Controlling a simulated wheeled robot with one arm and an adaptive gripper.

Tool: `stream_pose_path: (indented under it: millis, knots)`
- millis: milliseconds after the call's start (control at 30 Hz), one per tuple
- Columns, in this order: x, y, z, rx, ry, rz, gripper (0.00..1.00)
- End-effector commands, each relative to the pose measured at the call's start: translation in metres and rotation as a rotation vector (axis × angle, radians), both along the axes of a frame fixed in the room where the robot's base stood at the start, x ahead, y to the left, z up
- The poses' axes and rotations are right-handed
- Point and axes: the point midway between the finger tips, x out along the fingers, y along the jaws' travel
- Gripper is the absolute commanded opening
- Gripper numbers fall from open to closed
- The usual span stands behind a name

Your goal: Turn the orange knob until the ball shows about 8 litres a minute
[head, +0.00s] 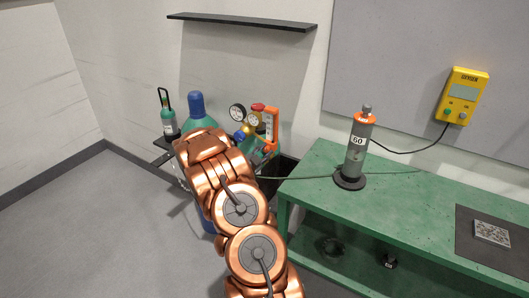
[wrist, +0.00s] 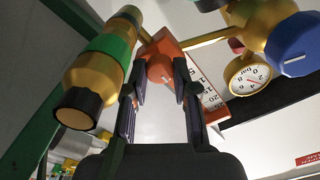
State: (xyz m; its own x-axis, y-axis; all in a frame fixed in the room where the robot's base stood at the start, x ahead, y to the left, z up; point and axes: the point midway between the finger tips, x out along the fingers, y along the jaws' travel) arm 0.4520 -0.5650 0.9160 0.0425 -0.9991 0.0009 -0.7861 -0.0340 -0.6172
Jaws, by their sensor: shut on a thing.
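The orange knob (wrist: 160,66) is between the two dark fingers of my gripper (wrist: 161,76) in the wrist view. The fingers are shut on its sides. Beside it runs the flowmeter's white scale (wrist: 209,96), seen at a steep slant with printed numbers. I cannot make out the ball or its height. In the head view the orange-framed flowmeter (head: 271,128) stands upright beside the gauges. My arm hides the knob and my gripper there.
Two round gauges (head: 237,113) and a blue knob (wrist: 294,55) sit close by. A blue-topped cylinder (head: 196,106) stands behind my arm. A green bench (head: 410,205) at right bears a grey post marked 60 (head: 357,150). A brass and green fitting (wrist: 103,62) is left of my fingers.

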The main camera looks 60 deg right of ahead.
Motion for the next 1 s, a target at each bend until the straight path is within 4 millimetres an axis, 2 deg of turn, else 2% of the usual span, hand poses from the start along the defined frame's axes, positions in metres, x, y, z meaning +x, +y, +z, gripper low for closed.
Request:
stream_pose_path:
  millis: [367, 1000]
  knots:
    - [0.0004, 0.0008, -0.0043, -0.001, 0.152, -0.001, 0.0]
    - [0.0019, 0.0009, 0.0011, -0.026, 0.744, 0.002, 0.0]
